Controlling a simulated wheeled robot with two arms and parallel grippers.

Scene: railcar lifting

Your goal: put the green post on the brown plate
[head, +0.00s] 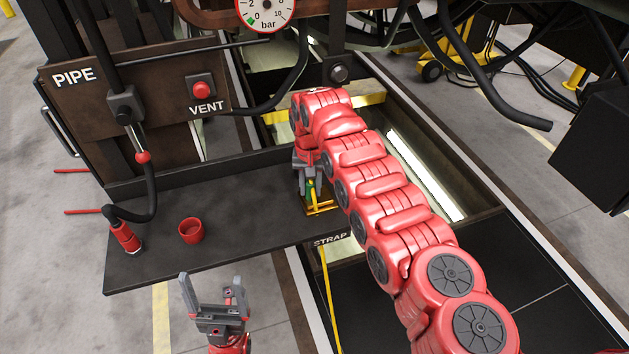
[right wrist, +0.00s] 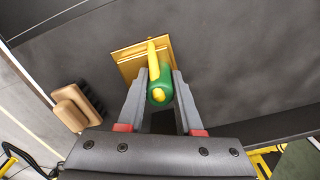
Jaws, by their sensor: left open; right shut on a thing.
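In the right wrist view my right gripper (right wrist: 155,98) is shut on the green post (right wrist: 166,83), which has yellow at its near end. I cannot tell whether the post touches the plate. In the head view my right gripper (head: 309,187) points down at the plate (head: 327,208), near the shelf's right end; its fingers mostly hide the post (head: 311,190). My left gripper (head: 211,288) is open and empty, in front of the shelf.
The dark shelf (head: 240,225) carries a red cup (head: 191,231) and a red-ended hose (head: 126,237). A panel marked VENT has a red button (head: 202,90). A yellow strap (head: 329,295) hangs below the STRAP label. An open pit (head: 420,165) lies right of the shelf.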

